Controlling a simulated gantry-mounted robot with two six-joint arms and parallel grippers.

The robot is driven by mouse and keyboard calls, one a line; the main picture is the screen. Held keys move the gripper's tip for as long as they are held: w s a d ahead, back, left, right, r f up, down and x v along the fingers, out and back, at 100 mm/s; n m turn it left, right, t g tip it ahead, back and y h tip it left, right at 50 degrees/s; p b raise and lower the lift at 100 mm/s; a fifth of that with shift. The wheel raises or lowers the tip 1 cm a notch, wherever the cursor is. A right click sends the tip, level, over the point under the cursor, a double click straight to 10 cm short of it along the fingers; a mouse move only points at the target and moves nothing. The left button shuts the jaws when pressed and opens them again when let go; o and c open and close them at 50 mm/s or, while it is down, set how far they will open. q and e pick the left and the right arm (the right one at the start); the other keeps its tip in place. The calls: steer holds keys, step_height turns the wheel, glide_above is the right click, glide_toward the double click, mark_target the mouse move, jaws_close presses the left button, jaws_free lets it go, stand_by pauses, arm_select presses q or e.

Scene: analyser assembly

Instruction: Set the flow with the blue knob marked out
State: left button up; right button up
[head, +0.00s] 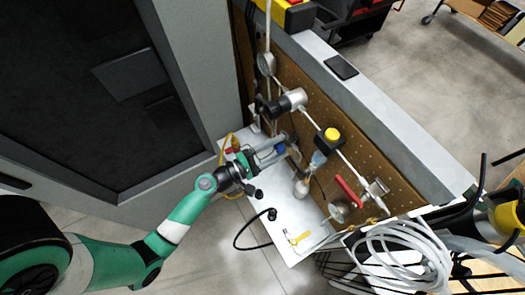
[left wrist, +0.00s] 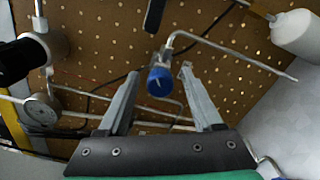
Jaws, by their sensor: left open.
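The blue knob (left wrist: 158,81) sits at the end of a bent metal tube in front of the brown pegboard, and it also shows small in the head view (head: 280,149). My left gripper (left wrist: 161,72) is open, with one finger on each side of the knob. I cannot tell whether the fingertips reach past the knob in depth. In the head view my left gripper (head: 276,147) partly hides the knob and its tube. My right gripper is not seen.
The pegboard (left wrist: 100,20) carries a round gauge (left wrist: 40,110), pipes, a yellow knob (head: 332,134) and a red lever (head: 348,191). A white bottle (left wrist: 296,35) is close on the right. A white tabletop (head: 290,215) lies below, with a coiled hose (head: 400,255) at right.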

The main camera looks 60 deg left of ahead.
arm_select(q)
steer(key=s+b, duration=0.1)
steer(key=s, duration=1)
steer(key=shift+s+a, duration=0.25)
